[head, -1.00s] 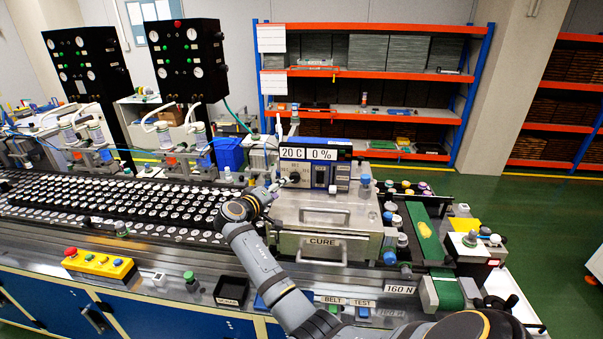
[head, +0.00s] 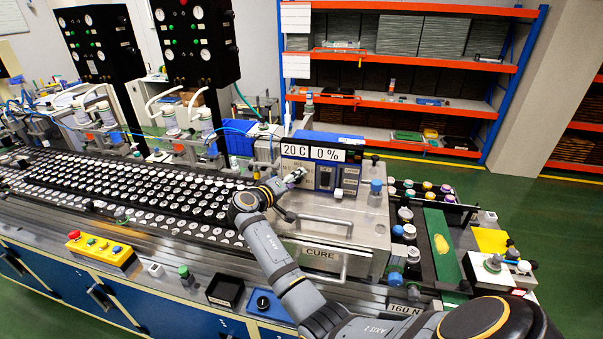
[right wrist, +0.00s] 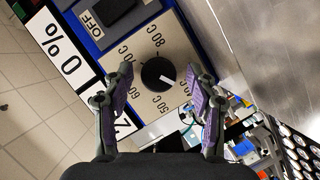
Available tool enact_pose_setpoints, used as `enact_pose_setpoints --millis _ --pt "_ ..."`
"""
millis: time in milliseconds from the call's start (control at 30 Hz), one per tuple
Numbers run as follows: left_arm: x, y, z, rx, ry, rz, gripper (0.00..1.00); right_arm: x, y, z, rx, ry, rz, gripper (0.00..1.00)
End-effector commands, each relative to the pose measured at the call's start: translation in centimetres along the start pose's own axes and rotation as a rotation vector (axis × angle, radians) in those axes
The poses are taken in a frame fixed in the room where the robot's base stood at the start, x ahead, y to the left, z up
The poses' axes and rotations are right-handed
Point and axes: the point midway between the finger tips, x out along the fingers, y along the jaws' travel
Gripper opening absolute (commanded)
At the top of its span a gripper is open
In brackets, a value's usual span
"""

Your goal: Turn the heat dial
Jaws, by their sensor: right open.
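The heat dial (right wrist: 158,74) is a round black knob with a white mark, on a pale plate printed with temperatures. In the right wrist view its mark points to the lower right, toward the 40 C side. My right gripper (right wrist: 160,82) is open, its purple-padded fingers apart on either side of the dial, with no visible grip on it. In the head view the right gripper (head: 291,181) is at the front panel of the cure oven (head: 345,222) and hides the dial. The oven display (head: 312,152) reads 20 C and 0 %. My left gripper is not in view.
A black tray of round parts (head: 120,190) lies left of the oven. A yellow button box (head: 101,250) stands on the front ledge. A green conveyor belt (head: 440,240) and colored bottles are to the right. A dark switch marked OFF (right wrist: 112,10) sits beside the dial plate.

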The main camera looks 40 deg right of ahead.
Motion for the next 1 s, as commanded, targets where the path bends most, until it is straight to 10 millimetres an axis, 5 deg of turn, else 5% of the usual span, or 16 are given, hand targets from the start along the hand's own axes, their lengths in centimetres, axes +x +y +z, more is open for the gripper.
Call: enact_pose_setpoints --millis 233,633,1000 --pt "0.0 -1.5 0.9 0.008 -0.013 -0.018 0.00 -0.1 -0.1 0.0 0.000 -0.001 0.000 0.58" --pt "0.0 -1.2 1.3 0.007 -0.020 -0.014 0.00 0.0 0.0 0.0 -0.001 -0.001 0.001 0.03" --pt "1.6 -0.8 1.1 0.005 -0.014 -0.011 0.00 0.1 -0.2 0.2 0.081 0.001 -0.031 0.03"
